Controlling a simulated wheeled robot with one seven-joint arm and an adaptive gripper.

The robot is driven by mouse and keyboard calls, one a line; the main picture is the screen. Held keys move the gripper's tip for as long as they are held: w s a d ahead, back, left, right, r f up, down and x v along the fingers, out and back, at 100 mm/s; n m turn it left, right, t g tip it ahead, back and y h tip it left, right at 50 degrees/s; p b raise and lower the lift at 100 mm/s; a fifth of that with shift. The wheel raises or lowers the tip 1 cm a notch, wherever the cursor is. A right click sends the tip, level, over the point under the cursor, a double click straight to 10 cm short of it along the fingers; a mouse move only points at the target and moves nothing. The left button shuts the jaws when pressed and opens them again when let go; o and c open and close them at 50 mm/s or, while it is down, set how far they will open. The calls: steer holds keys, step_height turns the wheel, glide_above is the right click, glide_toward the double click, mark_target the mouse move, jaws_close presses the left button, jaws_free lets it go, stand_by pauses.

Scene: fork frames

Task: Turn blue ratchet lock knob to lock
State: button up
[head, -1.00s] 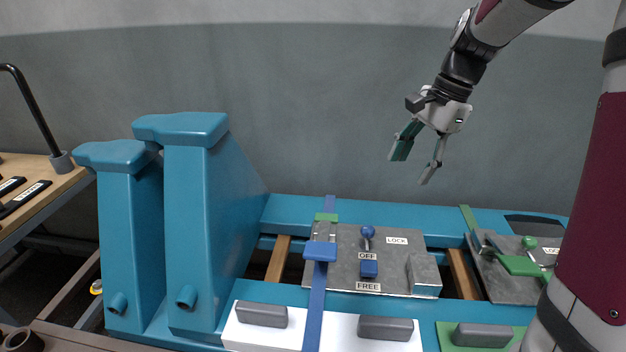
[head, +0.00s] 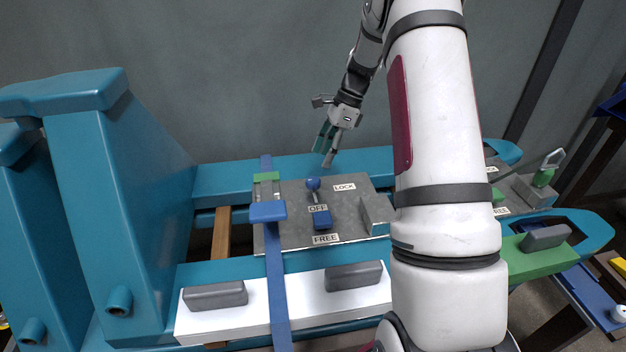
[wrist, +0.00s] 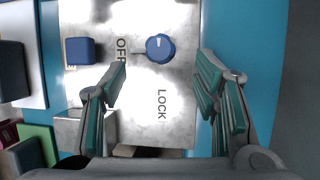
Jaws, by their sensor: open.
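My gripper (head: 328,150) is open and empty, above and behind the plate, apart from the knob. In the wrist view its green-padded fingers (wrist: 165,95) are spread wide, with the LOCK label between them.
A blue block (head: 322,220) sits below the knob by FREE. A blue strap (head: 278,300) with a blue handle (head: 268,211) runs along the plate's left side. A metal block (head: 375,214) stands at its right. Tall teal posts (head: 122,190) rise at the left.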

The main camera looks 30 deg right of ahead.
mark_target(314, 179)
steer(key=b+x, duration=0.1)
steer(key=x, duration=0.7)
steer(key=shift+b, duration=0.4)
steer(key=c, duration=1.2)
